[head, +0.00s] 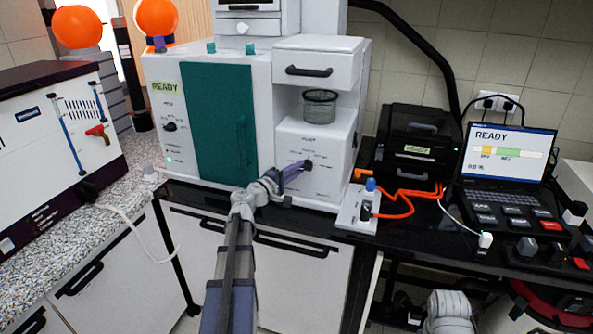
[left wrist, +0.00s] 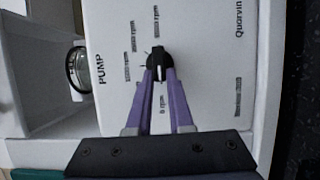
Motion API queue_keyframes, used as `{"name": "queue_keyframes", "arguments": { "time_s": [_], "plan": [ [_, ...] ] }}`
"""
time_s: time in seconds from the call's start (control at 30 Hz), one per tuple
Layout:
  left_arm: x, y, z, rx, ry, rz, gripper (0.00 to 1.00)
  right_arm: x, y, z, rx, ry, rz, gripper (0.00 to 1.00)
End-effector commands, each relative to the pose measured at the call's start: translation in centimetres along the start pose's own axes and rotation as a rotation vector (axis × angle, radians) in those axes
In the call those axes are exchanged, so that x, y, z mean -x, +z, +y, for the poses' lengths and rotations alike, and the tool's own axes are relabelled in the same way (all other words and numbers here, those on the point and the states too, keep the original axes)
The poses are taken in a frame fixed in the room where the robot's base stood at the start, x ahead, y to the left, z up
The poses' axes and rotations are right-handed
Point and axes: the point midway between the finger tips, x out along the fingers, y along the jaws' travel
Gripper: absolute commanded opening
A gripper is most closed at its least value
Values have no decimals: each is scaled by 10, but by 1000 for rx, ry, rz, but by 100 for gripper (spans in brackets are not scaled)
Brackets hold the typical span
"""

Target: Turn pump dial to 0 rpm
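The pump dial (left wrist: 159,62) is a black knob with a white pointer line on the white pump panel (left wrist: 205,50). In the left wrist view the pointer faces the bottom of the picture, toward the "0 rpm" label (left wrist: 162,102). Other rpm labels lie above and left of the dial. My left gripper (left wrist: 160,74) has its purple fingers on either side of the dial and looks shut on it. In the head view, the left gripper (head: 304,165) reaches the front of the white pump unit (head: 325,140), and the dial is mostly hidden. My right gripper is out of view.
A glass vessel (head: 320,105) sits in the bay above the pump panel. A teal door (head: 216,118) is left of it. A small switch box (head: 357,210) with orange cables and a laptop (head: 510,155) reading READY stand at right on the black bench.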

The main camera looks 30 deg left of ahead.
Motion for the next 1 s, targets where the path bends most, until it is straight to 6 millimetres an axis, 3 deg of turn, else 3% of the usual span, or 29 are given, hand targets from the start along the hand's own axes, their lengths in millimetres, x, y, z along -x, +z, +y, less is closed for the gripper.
{"name": "queue_keyframes", "arguments": {
  "time_s": [0.03,0.27,0.57,1.0],
  "plan": [
    [-3,0,1,5,4,-2,24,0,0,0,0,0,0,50],
    [-3,0,0,2,1,-2,49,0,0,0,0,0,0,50],
    [4,0,0,0,0,1,49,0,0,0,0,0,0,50],
    [67,1,0,1,0,-1,49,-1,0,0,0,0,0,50]
  ]
}}
